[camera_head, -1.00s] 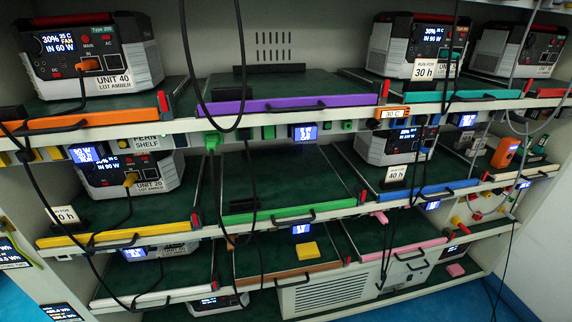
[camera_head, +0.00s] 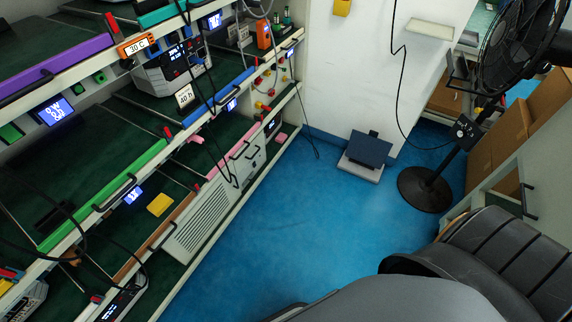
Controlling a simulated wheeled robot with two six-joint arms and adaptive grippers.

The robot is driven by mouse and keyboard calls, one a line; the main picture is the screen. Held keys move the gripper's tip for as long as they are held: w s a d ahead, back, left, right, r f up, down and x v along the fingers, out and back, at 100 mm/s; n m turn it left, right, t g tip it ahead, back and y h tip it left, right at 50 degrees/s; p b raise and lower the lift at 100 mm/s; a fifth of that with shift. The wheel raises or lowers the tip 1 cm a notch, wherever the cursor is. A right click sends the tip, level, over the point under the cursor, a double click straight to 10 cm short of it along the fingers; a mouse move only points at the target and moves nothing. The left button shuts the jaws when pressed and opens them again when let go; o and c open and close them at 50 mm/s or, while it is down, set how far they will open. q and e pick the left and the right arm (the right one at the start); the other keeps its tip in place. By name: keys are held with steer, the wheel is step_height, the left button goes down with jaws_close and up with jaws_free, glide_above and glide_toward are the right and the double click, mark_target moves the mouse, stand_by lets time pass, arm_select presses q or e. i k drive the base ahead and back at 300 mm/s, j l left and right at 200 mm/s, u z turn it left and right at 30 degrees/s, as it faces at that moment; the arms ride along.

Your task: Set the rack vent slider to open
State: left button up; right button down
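The rack (camera_head: 187,285) fills the left side, seen at a steep slant. Neither of my grippers is in view. A large dark grey form at the lower right is probably part of my own body.
Blue floor (camera_head: 290,225) lies open right of the rack. A floor scale (camera_head: 364,157) stands by the white wall. A black pedestal fan (camera_head: 424,188) stands at the right, near brown boxes (camera_head: 509,130). Black cables hang before the shelves.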

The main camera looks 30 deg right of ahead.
mark_target(252, 174)
steer(key=z, duration=0.35)
steer(key=i+l+u, duration=0.1)
steer(key=u, duration=0.3)
steer(key=l+u, duration=0.2)
steer(key=u, duration=0.15)
steer(key=l+u, duration=0.15)
steer(key=u, duration=0.25)
steer(key=l+u, duration=0.2)
steer(key=u, duration=0.2)
steer(key=l+u, duration=0.2)
steer(key=l, duration=0.7)
steer(key=k+l+u, duration=0.2)
steer(key=l, duration=0.7)
steer(key=i, duration=0.05)
